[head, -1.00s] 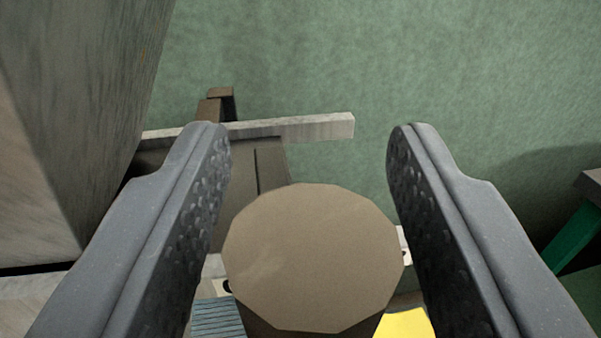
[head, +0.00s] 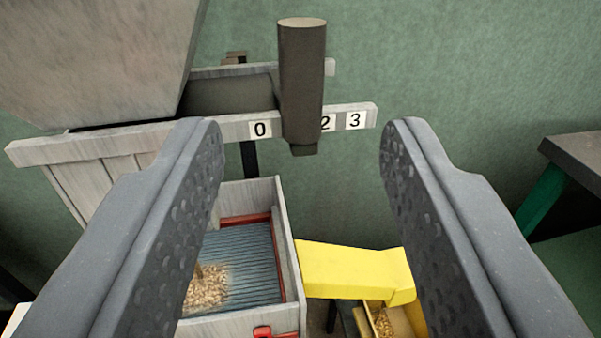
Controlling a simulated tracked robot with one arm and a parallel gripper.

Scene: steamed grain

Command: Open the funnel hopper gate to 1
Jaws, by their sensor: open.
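The funnel hopper (head: 100,50) is a grey wooden body at the upper left. Its gate handle (head: 301,85) is a dark brown upright cylinder in front of a pale scale rail (head: 225,128). The rail shows labels 0, 2 and 3; the handle stands between 0 and 2 and covers the place between them. Behind it a dark gate plate (head: 232,94) reaches out from under the hopper. My gripper (head: 302,140) is open and empty. Its fingers lie left and right of the handle in the picture, apart from it, with the handle beyond the fingertips.
Below the rail is a wooden box (head: 290,235) with a ribbed blue-grey bed and a pile of grain (head: 207,286). A yellow chute (head: 350,268) leads right to a small yellow container with grain (head: 382,318). A green-legged table (head: 575,155) stands at the right.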

